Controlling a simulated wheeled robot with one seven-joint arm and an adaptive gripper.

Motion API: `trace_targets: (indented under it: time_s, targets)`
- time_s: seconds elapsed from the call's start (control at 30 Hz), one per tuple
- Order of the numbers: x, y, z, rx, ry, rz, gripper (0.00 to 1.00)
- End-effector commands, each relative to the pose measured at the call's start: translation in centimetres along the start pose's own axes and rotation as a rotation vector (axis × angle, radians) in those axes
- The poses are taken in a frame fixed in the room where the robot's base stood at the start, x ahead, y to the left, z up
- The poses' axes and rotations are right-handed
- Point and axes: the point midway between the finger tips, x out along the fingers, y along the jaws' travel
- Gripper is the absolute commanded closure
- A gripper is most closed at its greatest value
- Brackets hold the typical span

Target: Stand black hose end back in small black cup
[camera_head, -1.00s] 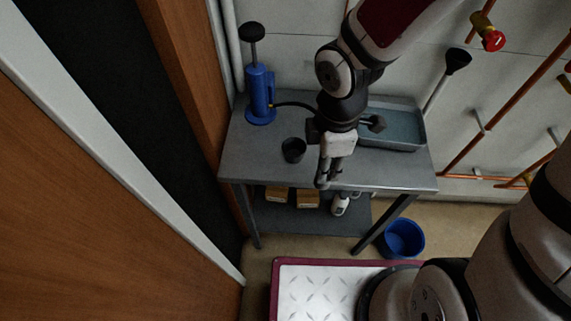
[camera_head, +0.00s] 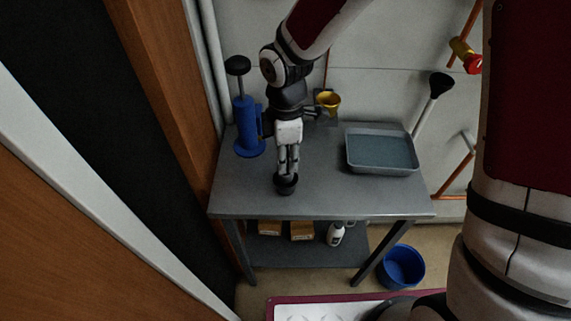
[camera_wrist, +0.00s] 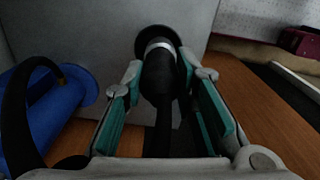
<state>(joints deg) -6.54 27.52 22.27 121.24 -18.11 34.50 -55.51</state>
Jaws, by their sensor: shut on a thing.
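My gripper (camera_head: 287,172) points down at the small black cup (camera_head: 286,187) on the grey bench. It is shut on the black hose end (camera_wrist: 158,75), which has a silver band near its tip. In the wrist view the hose end lies between the teal finger pads, lined up with the dark round cup (camera_wrist: 143,38). Its tip overlaps the cup's opening; how deep it sits is hidden. The black hose (camera_wrist: 17,115) arches at the left by the blue pump (camera_wrist: 60,115). That pump also stands on the bench in the head view (camera_head: 248,130).
The grey bench (camera_head: 235,185) carries a grey tray (camera_head: 350,155) at right. A yellow funnel (camera_head: 328,100) is behind my gripper. Boxes and a white bottle (camera_head: 335,235) are on the lower shelf. A blue bucket (camera_head: 402,267) stands on the floor. The bench front is clear.

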Motion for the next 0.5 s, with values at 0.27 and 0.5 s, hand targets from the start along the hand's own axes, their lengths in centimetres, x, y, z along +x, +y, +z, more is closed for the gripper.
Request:
trace_targets:
  time_s: [0.27,0.5]
  targets:
    - [2.3,0.1,-0.1,-0.003,-0.001,-0.003,1.0]
    - [3.5,0.2,-0.1,0.0,0.0,0.001,1.0]
